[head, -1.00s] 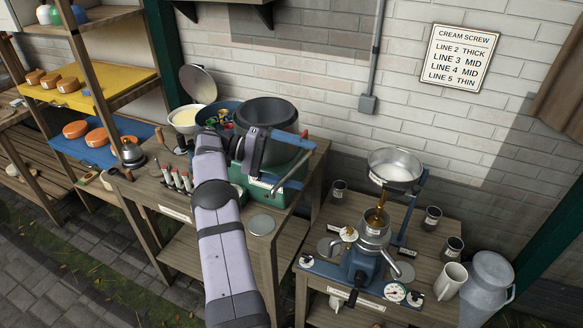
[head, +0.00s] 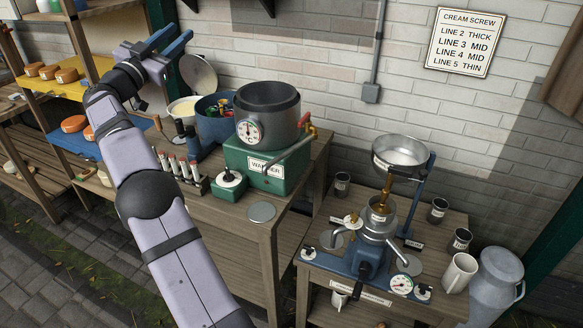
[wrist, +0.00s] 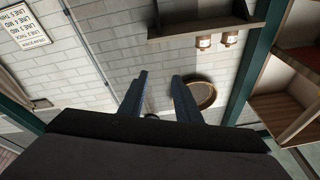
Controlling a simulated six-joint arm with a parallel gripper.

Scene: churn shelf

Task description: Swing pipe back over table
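The pipe (head: 288,147) is a thin grey tube with a red handle (head: 313,130) and a brass fitting at its upper right end. It reaches down and left in front of the green warmer (head: 265,178), over the wooden table (head: 240,212). A dark pot (head: 270,112) with a dial sits on the warmer. My gripper (head: 182,36) is raised at the upper left, well away from the pipe. In the wrist view, its two fingers (wrist: 161,78) stand apart with nothing between them; the pipe is not in that view.
The cream separator (head: 378,225) with its steel bowl (head: 401,151) stands on a lower table at the right. An open-lidded white pot (head: 184,107), a blue tub of tools (head: 212,130) and several red-topped tubes (head: 180,168) crowd the left side. Cheese shelves stand behind my arm.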

